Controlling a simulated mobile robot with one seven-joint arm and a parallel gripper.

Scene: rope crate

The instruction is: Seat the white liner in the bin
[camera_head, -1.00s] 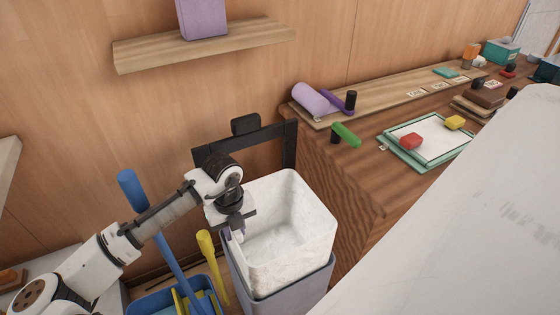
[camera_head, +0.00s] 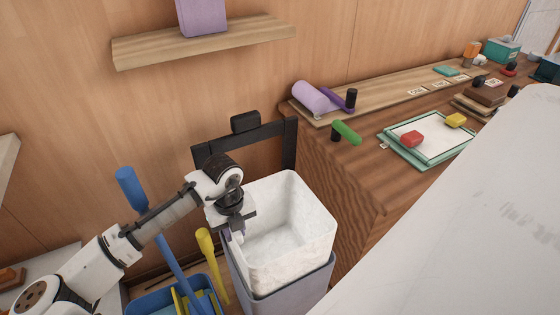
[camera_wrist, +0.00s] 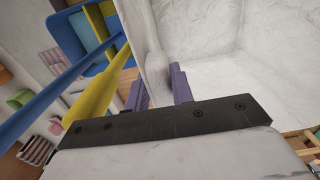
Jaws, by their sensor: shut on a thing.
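The white liner (camera_head: 300,240) stands upright inside the grey-purple bin (camera_head: 300,298) in the head view. Its upper part rises well above the bin's rim. My gripper (camera_head: 236,235) is at the liner's left wall, pointing down, and is shut on that wall near its top edge. In the wrist view my purple fingertips (camera_wrist: 160,90) sit on either side of the white liner wall (camera_wrist: 157,62), with the liner's open inside to the right. The bin's far side and the liner's lower part are hidden.
A blue bucket (camera_head: 150,304) with blue (camera_head: 160,235) and yellow (camera_head: 211,262) handles stands left of the bin. A black frame (camera_head: 289,145) stands behind it. The wooden counter (camera_head: 345,190) is close on the right. A shelf (camera_head: 205,45) hangs above.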

